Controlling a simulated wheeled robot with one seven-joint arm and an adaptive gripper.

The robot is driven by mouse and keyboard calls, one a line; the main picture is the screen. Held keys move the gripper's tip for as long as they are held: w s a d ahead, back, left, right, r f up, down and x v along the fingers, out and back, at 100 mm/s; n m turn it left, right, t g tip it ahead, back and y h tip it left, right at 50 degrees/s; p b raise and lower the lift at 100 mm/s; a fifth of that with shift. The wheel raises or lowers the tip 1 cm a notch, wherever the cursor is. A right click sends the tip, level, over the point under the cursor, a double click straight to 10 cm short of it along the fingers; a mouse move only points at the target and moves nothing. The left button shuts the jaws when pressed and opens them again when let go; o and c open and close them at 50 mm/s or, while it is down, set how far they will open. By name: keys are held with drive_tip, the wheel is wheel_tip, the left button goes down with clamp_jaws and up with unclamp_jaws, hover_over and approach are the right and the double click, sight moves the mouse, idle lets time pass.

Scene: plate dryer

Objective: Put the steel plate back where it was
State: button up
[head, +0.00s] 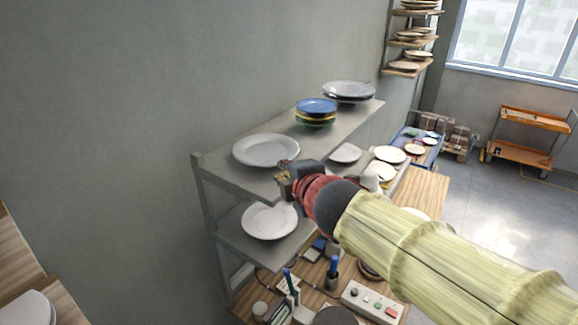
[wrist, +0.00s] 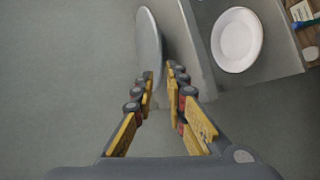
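The steel plate (head: 266,150) is wide, round and grey. It lies nearly flat at the left end of the top shelf, and it also shows steeply slanted in the wrist view (wrist: 149,38). My gripper (head: 285,172) is at the plate's near right rim, at the shelf's front edge. In the wrist view my gripper's fingertips (wrist: 160,74) stand a little apart, with the plate's rim reaching between them. A gap shows between the fingers, and firm contact with the rim is not visible. My wrist hides part of the shelf edge in the head view.
The top shelf (head: 285,133) also carries a blue-topped stack (head: 316,110) and grey stacked plates (head: 348,91) farther back. A white plate (head: 269,220) lies on the shelf below, close under my gripper. The wall (head: 130,120) stands behind.

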drive_tip(key=shift+v, duration=1.45)
drive_tip(key=shift+s, duration=0.1)
drive_tip(key=s+d+f+m+g+h, duration=0.1)
drive_tip(key=s+d+f+m+h, duration=0.15)
drive_tip(key=d+m, duration=0.2)
drive_tip(key=s+d+f+m+g+h, duration=0.1)
drive_tip(key=s+d+m, duration=0.2)
drive_tip(key=d, duration=0.3)
drive_tip(key=s+d+f+m+g, duration=0.2)
drive_tip(key=s+f+m, duration=0.3)
drive_tip(key=s+m, duration=0.2)
drive_tip(key=s+d+f+m+g, duration=0.3)
drive_tip(key=s+f+m, duration=0.3)
drive_tip(key=s, duration=0.6)
drive_tip(key=shift+s+m+g, duration=0.15)
drive_tip(key=shift+m+g, duration=0.15)
drive_tip(key=shift+m, duration=0.05)
drive_tip(key=shift+d+f, duration=0.15)
wheel_tip(320, 180, down, 35)
drive_tip(key=b, duration=3.4)
drive_tip(key=shift+b, duration=0.4)
